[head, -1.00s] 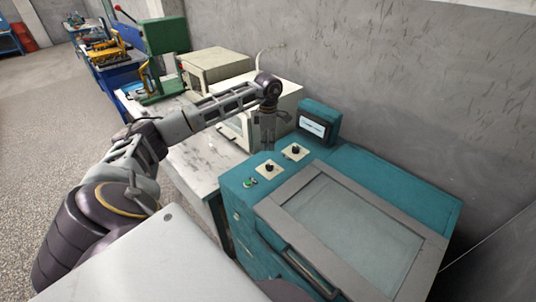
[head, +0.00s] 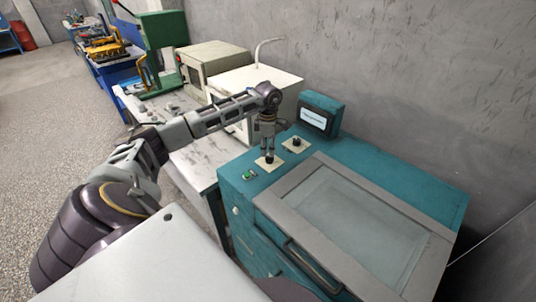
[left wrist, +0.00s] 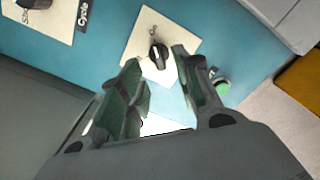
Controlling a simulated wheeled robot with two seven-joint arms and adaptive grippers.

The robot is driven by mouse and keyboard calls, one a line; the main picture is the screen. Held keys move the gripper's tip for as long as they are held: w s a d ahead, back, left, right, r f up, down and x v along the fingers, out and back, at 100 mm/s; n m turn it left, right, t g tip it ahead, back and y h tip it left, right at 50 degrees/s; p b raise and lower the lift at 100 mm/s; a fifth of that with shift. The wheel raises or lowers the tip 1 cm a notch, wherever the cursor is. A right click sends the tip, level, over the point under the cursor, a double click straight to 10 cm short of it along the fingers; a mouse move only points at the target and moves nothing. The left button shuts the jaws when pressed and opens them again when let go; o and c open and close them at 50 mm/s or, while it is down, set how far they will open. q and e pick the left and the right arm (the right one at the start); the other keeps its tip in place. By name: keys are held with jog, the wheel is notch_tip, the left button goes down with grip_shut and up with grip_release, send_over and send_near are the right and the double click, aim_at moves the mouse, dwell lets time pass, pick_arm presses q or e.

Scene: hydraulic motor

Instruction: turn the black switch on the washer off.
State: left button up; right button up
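The teal washer (head: 400,172) stands at the right with a control panel on its top. A black switch (left wrist: 158,56) sits on a cream plate, and its cream plate (head: 263,165) also shows in the head view. My left gripper (head: 268,152) points down over this switch and hides most of it there. In the left wrist view its fingers are open, with the switch showing between the tips; I cannot tell whether they touch it. A second black knob (head: 296,142) is on another plate, labelled "Cycle" in the left wrist view. My right gripper is not in view.
A green button (head: 249,175) is near the washer's front left corner, beside the switch. A small display (head: 316,119) stands behind the knobs. A grey-framed lid (head: 350,215) with a handle covers the right part. A white machine (head: 285,84) stands behind my left arm.

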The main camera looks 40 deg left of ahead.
aim_at(270, 159)
pick_arm(q)
jog(key=shift+f+b, duration=1)
jog(key=shift+f, duration=0.95)
jog(key=shift+c, duration=0.6)
grip_shut()
